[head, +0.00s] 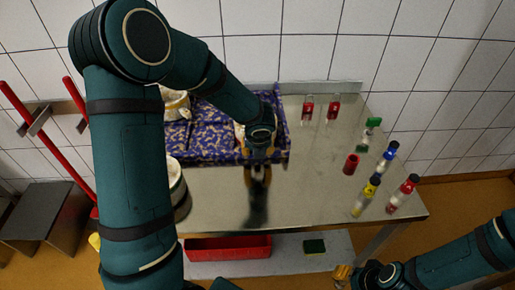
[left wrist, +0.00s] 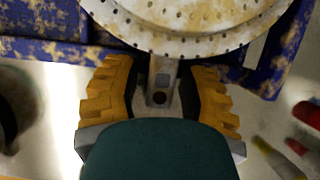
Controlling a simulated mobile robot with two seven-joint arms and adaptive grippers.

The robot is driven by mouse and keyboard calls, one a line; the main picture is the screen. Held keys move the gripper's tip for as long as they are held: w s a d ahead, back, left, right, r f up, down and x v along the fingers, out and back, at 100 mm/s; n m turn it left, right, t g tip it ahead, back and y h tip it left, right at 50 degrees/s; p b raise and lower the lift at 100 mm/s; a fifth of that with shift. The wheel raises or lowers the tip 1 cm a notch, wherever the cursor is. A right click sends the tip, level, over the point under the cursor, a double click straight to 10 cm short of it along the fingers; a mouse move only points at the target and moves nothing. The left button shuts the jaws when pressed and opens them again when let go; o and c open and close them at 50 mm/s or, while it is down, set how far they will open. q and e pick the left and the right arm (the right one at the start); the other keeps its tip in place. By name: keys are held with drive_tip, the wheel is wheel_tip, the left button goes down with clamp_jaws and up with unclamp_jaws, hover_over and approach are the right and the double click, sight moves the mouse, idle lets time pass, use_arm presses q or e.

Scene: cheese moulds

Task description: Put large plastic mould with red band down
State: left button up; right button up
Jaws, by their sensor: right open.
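A large whitish, stained mould with rows of small holes (left wrist: 185,22) fills the top of the left wrist view, over a blue-and-tan patterned tray (left wrist: 40,50). I cannot see a red band on it. In the head view my left gripper (head: 257,150) points down at the front edge of the patterned tray (head: 215,150), and my arm hides most of the mould there. My right gripper (head: 342,274) is low, at the table's front, partly cut off, open.
Another pale mould (head: 175,103) lies in the tray's left part, and a pale round container (head: 177,185) stands at the table's left, partly hidden. Several small bottles (head: 388,155) stand at the right. A red bin (head: 228,247) sits below the table. The table's middle is clear.

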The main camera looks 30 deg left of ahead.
use_arm(q)
drive_tip(key=shift+r, duration=0.25)
drive_tip(key=p+v, duration=0.4)
drive_tip(key=v, duration=0.8)
drive_tip(key=shift+f, duration=0.1)
